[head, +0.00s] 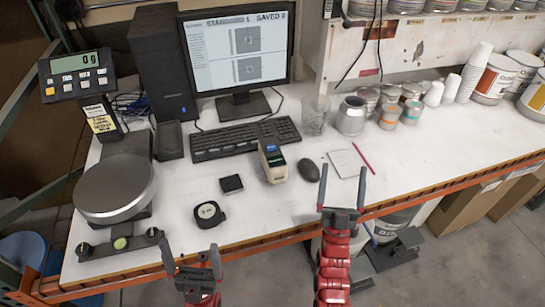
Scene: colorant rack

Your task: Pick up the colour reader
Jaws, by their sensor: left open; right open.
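The colour reader (272,162), a small cream and dark handheld device with a blue screen, stands on the white bench in front of the keyboard, left of the black mouse. My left gripper (190,258) is open and empty at the bench's front edge, below and left of the reader. My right gripper (342,190) is open and empty near the front edge, right of and nearer than the reader. Neither gripper touches the reader.
A small black square (231,184) and a round black-and-white tape-measure-like item (209,214) lie left of the reader. The mouse (309,171), notepad (347,163) and pink pencil (364,158) lie right. The keyboard (245,139) is behind; a scale (114,188) stands far left.

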